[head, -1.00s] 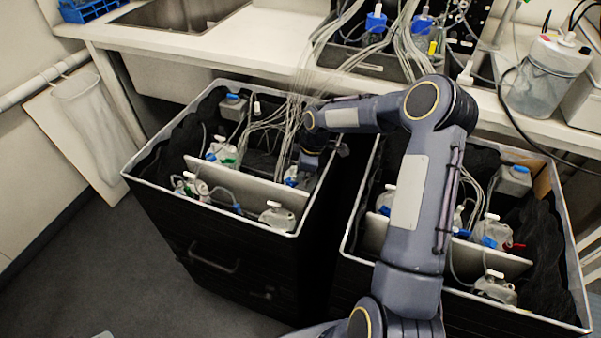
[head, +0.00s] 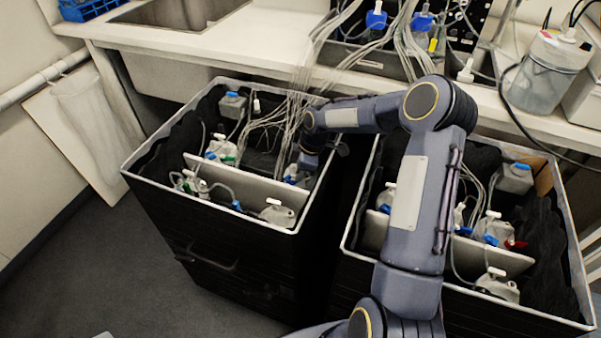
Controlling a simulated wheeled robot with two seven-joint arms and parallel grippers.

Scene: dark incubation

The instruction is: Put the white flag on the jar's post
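My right arm reaches over the left black bin (head: 133,181), and my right gripper (head: 305,168) points down inside its right edge. Below it is a jar (head: 296,178) with blue and white fittings, partly hidden by the gripper. Whether the fingers touch the jar, or are open or shut, is too small and dark to see. Other clear jars in this bin carry small white tops that look like flags: one at the front (head: 277,214), one at the back left (head: 219,150). I cannot tell which flag or post the task means. My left gripper is out of view.
A second black bin (head: 461,286) with similar jars stands to the right, partly behind my arm. Bundled pale tubes (head: 300,80) hang from the bench (head: 262,50) into the left bin, close to my gripper. A light divider (head: 240,182) crosses that bin.

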